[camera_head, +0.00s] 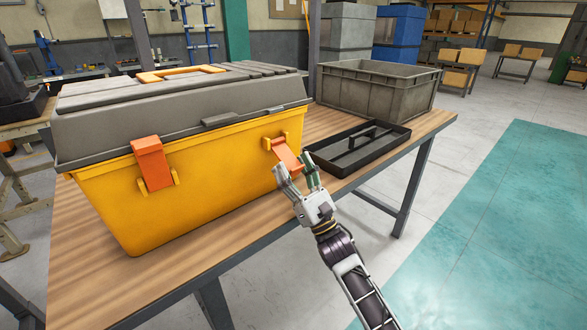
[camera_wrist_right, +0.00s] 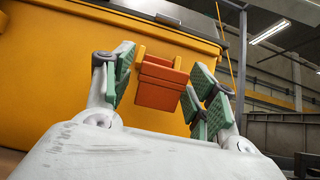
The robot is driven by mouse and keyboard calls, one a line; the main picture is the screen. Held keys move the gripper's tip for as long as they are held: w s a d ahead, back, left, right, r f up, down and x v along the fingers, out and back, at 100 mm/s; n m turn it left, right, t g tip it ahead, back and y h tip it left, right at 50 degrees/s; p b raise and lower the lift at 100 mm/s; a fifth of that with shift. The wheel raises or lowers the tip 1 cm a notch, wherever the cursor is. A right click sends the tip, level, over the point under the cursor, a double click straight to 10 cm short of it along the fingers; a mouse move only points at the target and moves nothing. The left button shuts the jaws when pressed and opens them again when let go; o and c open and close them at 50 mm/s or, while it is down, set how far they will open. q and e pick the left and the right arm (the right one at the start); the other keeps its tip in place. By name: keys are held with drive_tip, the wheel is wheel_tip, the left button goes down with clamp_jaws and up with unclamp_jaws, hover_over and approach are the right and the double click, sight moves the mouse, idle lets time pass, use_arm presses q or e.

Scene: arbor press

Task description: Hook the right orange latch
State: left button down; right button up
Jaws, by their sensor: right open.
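A yellow toolbox (camera_head: 210,180) with a grey lid (camera_head: 180,110) stands on the wooden table, its lid down. The right orange latch (camera_head: 287,154) hangs on the front, tilted outward at its lower end; it also shows in the right wrist view (camera_wrist_right: 161,84). The left orange latch (camera_head: 152,163) lies up against the lid edge. My right gripper (camera_head: 299,178) is open, just in front of the right latch. In the right wrist view its green-padded fingers (camera_wrist_right: 160,92) stand on either side of the latch; contact is not clear. My left gripper is out of view.
A black tray (camera_head: 340,163) with a handle lies right of the toolbox on the table (camera_head: 225,222). A grey crate (camera_head: 375,92) stands behind it. Free floor lies to the right, past the table edge.

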clamp_jaws()
idle(0.5)
idle(0.3)
